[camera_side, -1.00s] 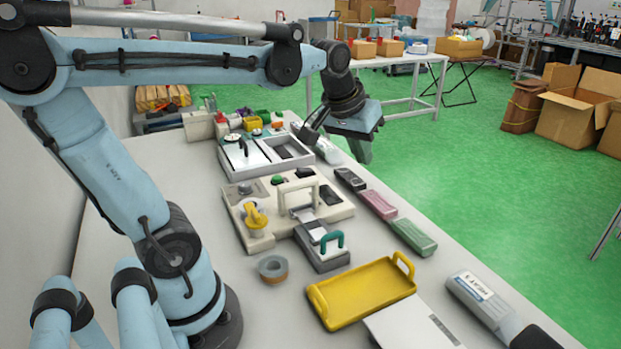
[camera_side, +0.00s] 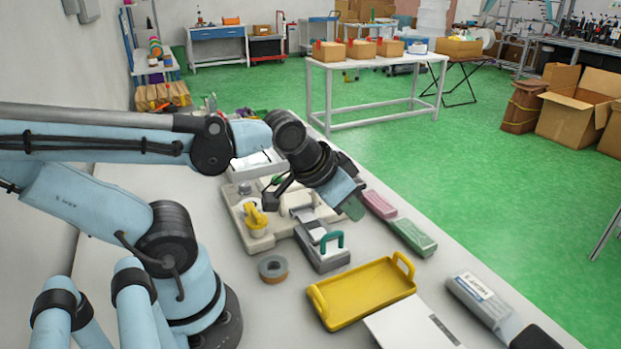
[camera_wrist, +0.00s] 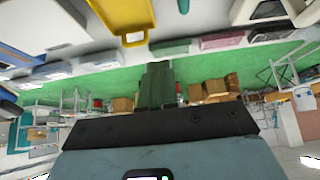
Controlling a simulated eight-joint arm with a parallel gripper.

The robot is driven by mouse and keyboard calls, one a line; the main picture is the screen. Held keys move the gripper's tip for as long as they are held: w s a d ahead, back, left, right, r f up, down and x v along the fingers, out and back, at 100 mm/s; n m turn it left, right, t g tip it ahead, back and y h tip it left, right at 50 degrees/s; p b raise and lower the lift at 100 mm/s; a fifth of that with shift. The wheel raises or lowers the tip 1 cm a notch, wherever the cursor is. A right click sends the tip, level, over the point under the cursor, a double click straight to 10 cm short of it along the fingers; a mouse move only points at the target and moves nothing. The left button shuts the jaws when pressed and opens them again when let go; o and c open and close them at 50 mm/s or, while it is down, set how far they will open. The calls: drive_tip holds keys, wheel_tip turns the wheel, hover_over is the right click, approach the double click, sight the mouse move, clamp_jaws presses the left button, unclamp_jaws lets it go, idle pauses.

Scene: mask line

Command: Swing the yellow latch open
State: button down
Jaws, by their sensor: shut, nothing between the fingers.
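The yellow latch (camera_side: 256,216) sits on a round yellow base at the near left corner of a cream fixture board (camera_side: 262,243). My gripper (camera_side: 354,208) is shut and empty. In the side view it hangs above the right side of the board, well to the right of the latch and apart from it. Its dark green fingers (camera_wrist: 157,85) show together in the wrist view. I cannot make out the latch in the wrist view. My wrist hides part of the board.
A grey block with a green handle (camera_side: 333,240) stands in front of the board. A tape roll (camera_side: 272,268), a yellow tray (camera_side: 362,295), and pink (camera_side: 378,204) and green (camera_side: 413,237) packs lie nearby.

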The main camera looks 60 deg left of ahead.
idle(0.4)
drive_tip(key=c, duration=1.5)
unclamp_jaws()
drive_tip(key=shift+a, duration=0.3)
drive_tip(key=o, duration=0.3)
drive_tip(key=s+a+n+g, duration=0.1)
drive_tip(key=a+n, duration=0.2)
drive_tip(key=s+a+r+n+g+y, duration=0.1)
drive_tip(key=s+a+n, duration=0.1)
drive_tip(key=a+n, duration=0.1)
drive_tip(key=s+a+r+n+g, duration=0.1)
drive_tip(key=a+n, duration=0.2)
drive_tip(key=shift+s+a+g, duration=0.2)
drive_tip(key=shift+g, duration=0.2)
drive_tip(key=shift+o, duration=0.2)
wheel_tip(320, 180, up, 4)
drive_tip(key=f+n+g+h, duration=0.1)
drive_tip(key=n+g, duration=0.2)
drive_tip(key=n, duration=0.6)
hover_over(256, 212)
drive_tip(key=shift+f, duration=5.7)
clamp_jaws()
